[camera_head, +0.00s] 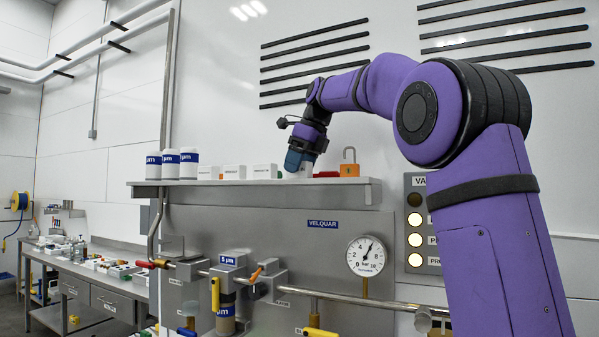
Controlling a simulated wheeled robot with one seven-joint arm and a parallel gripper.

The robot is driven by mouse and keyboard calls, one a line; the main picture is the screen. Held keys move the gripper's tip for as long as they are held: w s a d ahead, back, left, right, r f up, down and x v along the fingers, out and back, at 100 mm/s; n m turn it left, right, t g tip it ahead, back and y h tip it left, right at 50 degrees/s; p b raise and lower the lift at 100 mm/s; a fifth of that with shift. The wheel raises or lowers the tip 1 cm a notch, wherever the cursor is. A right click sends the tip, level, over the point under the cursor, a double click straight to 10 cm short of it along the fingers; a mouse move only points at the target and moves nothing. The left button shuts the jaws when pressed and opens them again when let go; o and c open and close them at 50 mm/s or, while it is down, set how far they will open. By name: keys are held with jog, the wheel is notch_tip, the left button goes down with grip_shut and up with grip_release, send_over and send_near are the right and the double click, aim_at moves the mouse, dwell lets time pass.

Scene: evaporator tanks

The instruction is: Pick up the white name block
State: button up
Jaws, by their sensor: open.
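Several small white blocks stand in a row on the metal shelf (240,183). One white block (233,172) and another to its right (263,171) have dark lettering on the front, too small to read. A third white block (204,172) stands at the left of the row. My gripper (297,168) is open and points down at the shelf, right of the row. A pale thing (306,171) shows by its fingertips, mostly hidden by the gripper. I cannot tell whether they touch, or which block is the name block.
White jars with blue labels (171,164) stand at the shelf's left end. An orange padlock (349,170) and a red thing (327,174) are close to the right of my gripper. A pressure gauge (366,256) and pipes are below. A cluttered bench (95,272) stands at left.

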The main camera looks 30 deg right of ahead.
jog(key=c, duration=1)
jog(key=shift+r, duration=0.2)
jog(key=shift+r, duration=1.65)
jog(key=s+a, duration=0.2)
jog(key=s, duration=0.2)
jog(key=s+a+r, duration=0.1)
jog(key=s+a, duration=0.1)
jog(key=s, duration=0.3)
jog(key=s+a, duration=0.3)
jog(key=s, duration=0.2)
jog(key=shift+s+a+r, duration=0.1)
jog(key=shift+s+r, duration=0.05)
jog(key=shift+r, duration=0.05)
